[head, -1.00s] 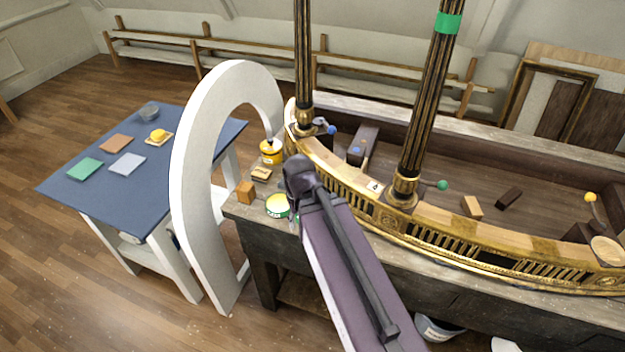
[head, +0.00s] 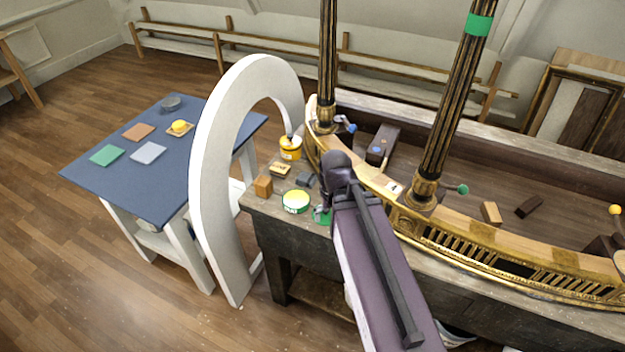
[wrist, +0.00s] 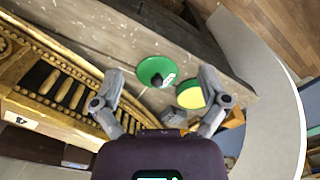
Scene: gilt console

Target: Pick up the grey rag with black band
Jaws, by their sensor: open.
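A small dark grey bundle (head: 305,180), which looks like the grey rag, lies on the near left end of the grey wooden bench. It is too small in the head view to make out its black band. My gripper (head: 327,204) is just right of it, above the bench edge, apart from it. In the wrist view my gripper (wrist: 161,78) is open, with nothing between the fingers.
Around the rag are a green-and-yellow tin (head: 296,201), an orange block (head: 263,186), a tan banded bundle (head: 280,170) and a yellow pot (head: 290,148). The gilt rail (head: 375,178) and white arch (head: 215,165) flank this spot.

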